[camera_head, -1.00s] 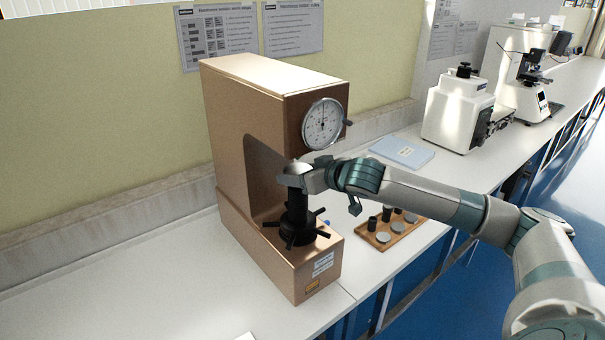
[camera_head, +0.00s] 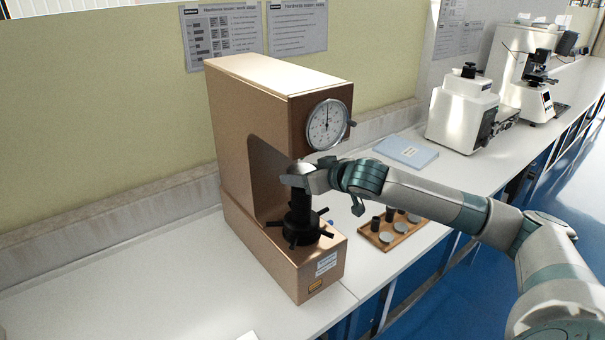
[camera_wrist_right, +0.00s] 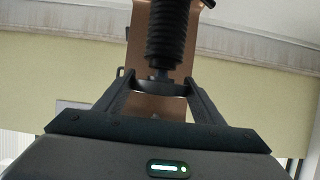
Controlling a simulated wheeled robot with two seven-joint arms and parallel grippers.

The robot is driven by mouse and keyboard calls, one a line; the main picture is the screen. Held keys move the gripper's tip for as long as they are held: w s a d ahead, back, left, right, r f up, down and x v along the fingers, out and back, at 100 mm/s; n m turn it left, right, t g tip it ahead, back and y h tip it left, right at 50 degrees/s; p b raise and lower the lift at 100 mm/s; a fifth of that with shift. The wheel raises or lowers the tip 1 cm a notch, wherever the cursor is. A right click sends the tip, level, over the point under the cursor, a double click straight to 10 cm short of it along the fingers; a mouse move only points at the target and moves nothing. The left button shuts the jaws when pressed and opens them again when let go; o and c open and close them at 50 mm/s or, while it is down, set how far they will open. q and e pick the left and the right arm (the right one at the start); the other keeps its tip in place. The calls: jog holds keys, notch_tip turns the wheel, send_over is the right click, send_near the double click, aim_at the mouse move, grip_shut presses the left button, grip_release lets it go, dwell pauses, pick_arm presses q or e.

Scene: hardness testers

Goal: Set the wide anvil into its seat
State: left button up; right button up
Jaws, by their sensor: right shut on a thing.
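The copper-coloured hardness tester (camera_head: 265,95) stands on the bench with a round dial (camera_head: 327,124) on its front. Its black screw with spoked handwheel (camera_head: 300,228) rises from the base. My right gripper (camera_head: 299,181) is at the top of this screw, inside the tester's opening. In the right wrist view the right gripper (camera_wrist_right: 159,82) is shut on a dark, wide round piece, the wide anvil (camera_wrist_right: 160,89). The black ribbed screw (camera_wrist_right: 167,40) lines up with the anvil there. I cannot tell whether they touch; the seat is hidden. My left gripper is not in view.
A wooden tray (camera_head: 375,240) with several dark and grey pieces lies right of the tester. A blue booklet (camera_head: 405,152) lies behind it. White instruments (camera_head: 462,108) stand further right. The bench left of the tester (camera_head: 130,275) is mostly clear.

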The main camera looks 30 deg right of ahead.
jog(key=shift+f, duration=0.5)
dwell(0.5)
jog(key=o, duration=1.1)
jog(key=shift+c, duration=0.2)
jog(key=shift+f, duration=0.15)
jog(key=shift+c, duration=1.2)
jog(key=shift+s, duration=0.1)
jog(key=s+b, duration=0.2)
jog(key=s, duration=0.5)
jog(key=shift+d+r, duration=0.25)
